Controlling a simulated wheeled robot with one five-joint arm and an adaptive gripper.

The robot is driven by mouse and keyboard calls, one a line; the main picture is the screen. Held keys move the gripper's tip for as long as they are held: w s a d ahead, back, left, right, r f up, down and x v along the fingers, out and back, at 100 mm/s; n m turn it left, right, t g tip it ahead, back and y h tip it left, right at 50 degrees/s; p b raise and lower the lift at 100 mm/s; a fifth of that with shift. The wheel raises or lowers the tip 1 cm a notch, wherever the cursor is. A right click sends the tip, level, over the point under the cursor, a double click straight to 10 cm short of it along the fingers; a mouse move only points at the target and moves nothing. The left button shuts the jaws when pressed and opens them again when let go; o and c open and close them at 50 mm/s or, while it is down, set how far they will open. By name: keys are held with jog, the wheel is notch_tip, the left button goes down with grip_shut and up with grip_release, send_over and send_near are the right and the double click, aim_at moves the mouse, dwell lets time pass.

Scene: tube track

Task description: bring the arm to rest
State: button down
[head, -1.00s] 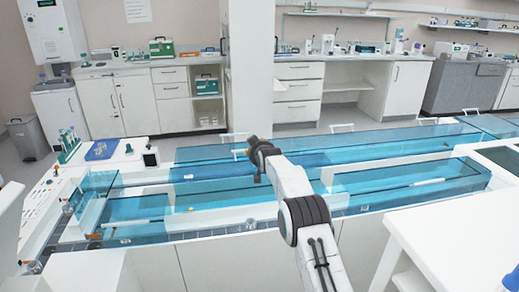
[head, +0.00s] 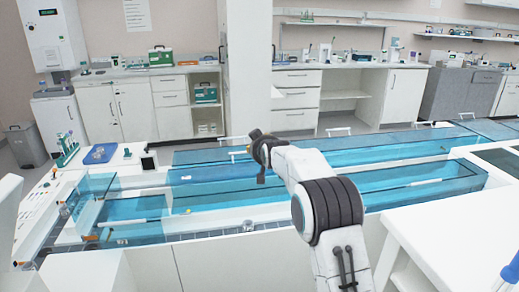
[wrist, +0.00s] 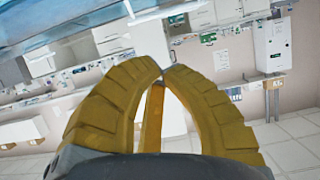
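My arm (head: 325,205) rises from the lower right of the head view and bends in front of the blue water channels. Its dark wrist end (head: 262,150) hangs over the channels, and the fingers cannot be made out there. In the wrist view my gripper (wrist: 162,75) shows two thick yellow ribbed fingers with their tips together. An orange strip shows in the gap between them lower down, and it looks like part of the gripper. I see no object held at the fingertips.
Long clear-walled tanks of blue water (head: 400,180) lie below the arm. A white bench (head: 450,235) stands close at right. A green rack (head: 67,150) and a blue tray (head: 100,154) stand at left. A pillar (head: 248,70) and cabinets are behind.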

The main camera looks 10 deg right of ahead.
jog(key=s+r+g+p, duration=0.3)
jog(key=s, duration=1)
jog(key=s+r+g+p, duration=0.2)
jog(key=s+r+p, duration=0.15)
jog(key=s, duration=0.95)
jog(key=s+f+g+p, duration=0.2)
jog(key=s, duration=1.2)
jog(key=s+f+g+p, duration=0.2)
jog(key=s+g, duration=0.1)
jog(key=s, duration=1.2)
jog(key=shift+d+f, duration=0.25)
jog(key=shift+d, duration=0.15)
